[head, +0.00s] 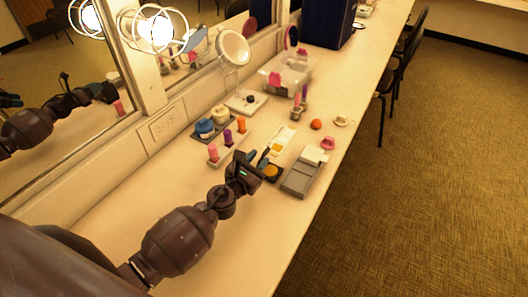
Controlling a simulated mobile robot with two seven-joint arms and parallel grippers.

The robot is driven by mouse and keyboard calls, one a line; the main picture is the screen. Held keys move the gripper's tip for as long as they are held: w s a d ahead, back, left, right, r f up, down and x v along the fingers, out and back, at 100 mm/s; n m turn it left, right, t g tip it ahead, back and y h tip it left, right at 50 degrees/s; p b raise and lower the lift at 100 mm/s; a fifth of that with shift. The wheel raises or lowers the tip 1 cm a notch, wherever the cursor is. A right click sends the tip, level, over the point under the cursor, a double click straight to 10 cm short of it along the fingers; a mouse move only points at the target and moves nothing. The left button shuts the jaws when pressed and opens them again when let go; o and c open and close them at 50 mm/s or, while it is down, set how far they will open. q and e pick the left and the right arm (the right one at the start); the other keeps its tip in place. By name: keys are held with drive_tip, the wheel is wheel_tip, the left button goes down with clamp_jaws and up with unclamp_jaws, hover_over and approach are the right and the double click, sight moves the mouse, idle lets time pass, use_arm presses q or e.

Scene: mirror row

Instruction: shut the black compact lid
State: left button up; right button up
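The black compact (272,171) lies on the counter with its orange pan showing, so it is open. Its lid is hard to make out against the dark gripper. My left gripper (262,159) is right at the compact's left and back side, overlapping it in the head view. Whether it touches the lid cannot be told, and its finger gap is not clear. My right gripper is not in view.
A grey case (301,174) lies close right of the compact, and a white open compact (281,144) lies behind it. A lipstick stand (227,148), a jar tray (203,131) and a round mirror (233,48) stand left and behind. The near counter is clear.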

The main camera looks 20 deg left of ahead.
use_arm(q)
drive_tip(key=shift+s+a, duration=0.25)
drive_tip(key=shift+s, duration=1.3)
drive_tip(key=shift+s+a, duration=0.2)
drive_tip(key=shift+s, duration=1.3)
